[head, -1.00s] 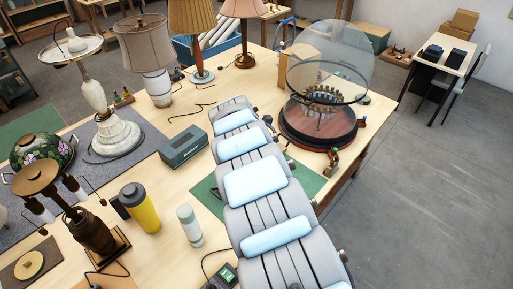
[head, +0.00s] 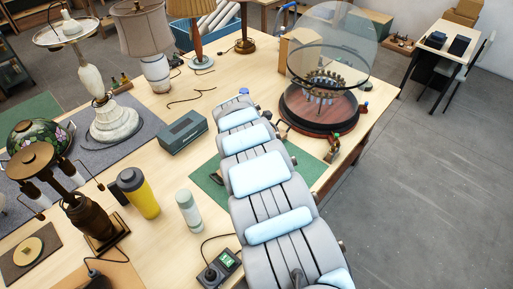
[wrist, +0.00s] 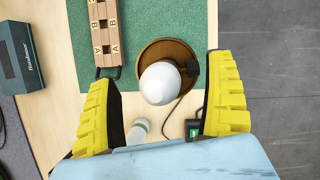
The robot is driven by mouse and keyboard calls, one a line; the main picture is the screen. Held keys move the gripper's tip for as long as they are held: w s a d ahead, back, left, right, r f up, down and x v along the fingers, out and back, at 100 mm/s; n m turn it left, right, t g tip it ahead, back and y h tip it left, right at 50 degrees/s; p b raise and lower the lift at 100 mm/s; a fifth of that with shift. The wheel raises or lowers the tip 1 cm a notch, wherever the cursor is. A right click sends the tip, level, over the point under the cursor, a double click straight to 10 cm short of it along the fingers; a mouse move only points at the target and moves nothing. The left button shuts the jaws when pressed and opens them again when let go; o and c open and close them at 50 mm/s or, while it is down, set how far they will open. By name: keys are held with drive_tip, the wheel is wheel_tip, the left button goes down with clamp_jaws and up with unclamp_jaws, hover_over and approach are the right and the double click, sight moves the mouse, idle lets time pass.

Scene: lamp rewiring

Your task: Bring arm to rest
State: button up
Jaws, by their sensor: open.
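My gripper (wrist: 160,70) is open and empty in the wrist view, its two yellow fingers spread wide. A white bulb (wrist: 160,84) on a round brown base (wrist: 178,48) shows between them, with a dark plug-like piece and a cord at its right. I cannot tell the height of the fingers above it. In the head view my grey arm with light blue pads reaches over the table (head: 178,215) and hides the gripper and the bulb.
A green mat (head: 212,185) lies under my arm. A blue-grey box (head: 183,132), a yellow canister (head: 140,195), a pale bottle (head: 189,211) and a meter (head: 228,260) stand left of it. A glass-domed mechanism (head: 320,105) stands beyond. A lettered wooden block (wrist: 103,30) is near the gripper.

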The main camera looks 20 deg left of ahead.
drive_tip(key=c, duration=1.5)
clamp_jaws()
drive_tip(key=shift+a+f+m+b, duration=0.1)
drive_tip(key=shift+f+m+b, duration=0.15)
drive_tip(key=shift+m+b, duration=0.7)
drive_tip(key=m+h+b, duration=0.1)
drive_tip(key=b, duration=0.3)
drive_tip(key=m+b, duration=0.2)
drive_tip(key=b, duration=0.2)
drive_tip(key=shift+m+g+h, duration=0.25)
drive_tip(key=shift+g+h, duration=0.15)
drive_tip(key=shift+a+m+b, duration=0.1)
drive_tip(key=shift+m+b, duration=0.5)
drive_tip(key=shift+b, duration=0.05)
drive_tip(key=shift+r+m+h, duration=0.2)
drive_tip(key=shift+m+h, duration=0.1)
drive_tip(key=shift+r+m+g, duration=0.1)
drive_tip(key=shift+m+g, duration=0.3)
drive_tip(key=shift+d, duration=0.2)
